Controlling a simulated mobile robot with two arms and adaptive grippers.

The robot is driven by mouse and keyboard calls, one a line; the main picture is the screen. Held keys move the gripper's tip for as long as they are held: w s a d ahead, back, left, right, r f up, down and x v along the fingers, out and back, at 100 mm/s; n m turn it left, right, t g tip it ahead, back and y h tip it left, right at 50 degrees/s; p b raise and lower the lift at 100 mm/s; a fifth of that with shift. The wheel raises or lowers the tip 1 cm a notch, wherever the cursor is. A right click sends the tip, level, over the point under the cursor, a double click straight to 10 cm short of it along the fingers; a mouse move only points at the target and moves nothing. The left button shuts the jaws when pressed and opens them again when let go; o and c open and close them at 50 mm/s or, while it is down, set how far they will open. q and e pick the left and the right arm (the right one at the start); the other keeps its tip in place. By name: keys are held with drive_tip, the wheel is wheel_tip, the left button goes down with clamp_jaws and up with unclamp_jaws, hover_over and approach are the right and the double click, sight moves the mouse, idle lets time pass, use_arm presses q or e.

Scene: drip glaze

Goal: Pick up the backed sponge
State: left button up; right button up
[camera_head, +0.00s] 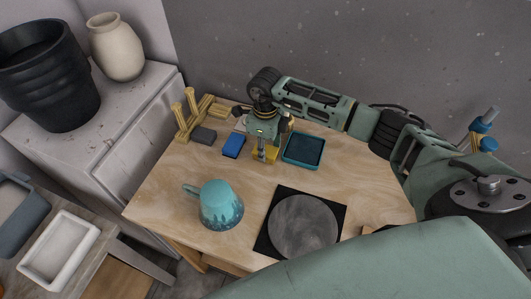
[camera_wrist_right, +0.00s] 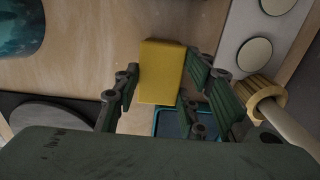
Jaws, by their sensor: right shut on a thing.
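The backed sponge looks like a yellow block (camera_head: 267,156), low over the back middle of the wooden table. It also shows in the right wrist view (camera_wrist_right: 161,70) between the fingers. My right gripper (camera_head: 264,146) points down and is shut on this yellow sponge; its fingers (camera_wrist_right: 158,88) lie on either side of it. The sponge's backing cannot be made out. I cannot tell whether the sponge still touches the table. My left gripper is not in view.
A blue block (camera_head: 233,146) and a dark grey block (camera_head: 203,135) lie left of the sponge, by a wooden rack (camera_head: 184,122). A teal tray (camera_head: 303,151) is close on the right. A teal mug (camera_head: 219,204) and a grey disc on a black square (camera_head: 303,226) stand nearer.

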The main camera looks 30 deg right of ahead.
drive_tip(key=shift+r+b, duration=0.35)
drive_tip(key=shift+r, duration=0.15)
wheel_tip(320, 180, up, 3)
drive_tip(key=shift+w+f+b, duration=0.1)
drive_tip(key=shift+f+b, duration=0.05)
drive_tip(key=shift+b, duration=0.65)
drive_tip(key=s+d+r+b, duration=0.3)
drive_tip(key=s+d+r, duration=0.2)
drive_tip(key=s, duration=0.5)
wheel_tip(320, 180, up, 2)
drive_tip(key=shift+s+d+r+b, duration=0.15)
drive_tip(key=shift+s+d+b, duration=0.05)
drive_tip(key=shift+s+b, duration=0.15)
drive_tip(key=o, duration=0.5)
drive_tip(key=c, duration=0.4)
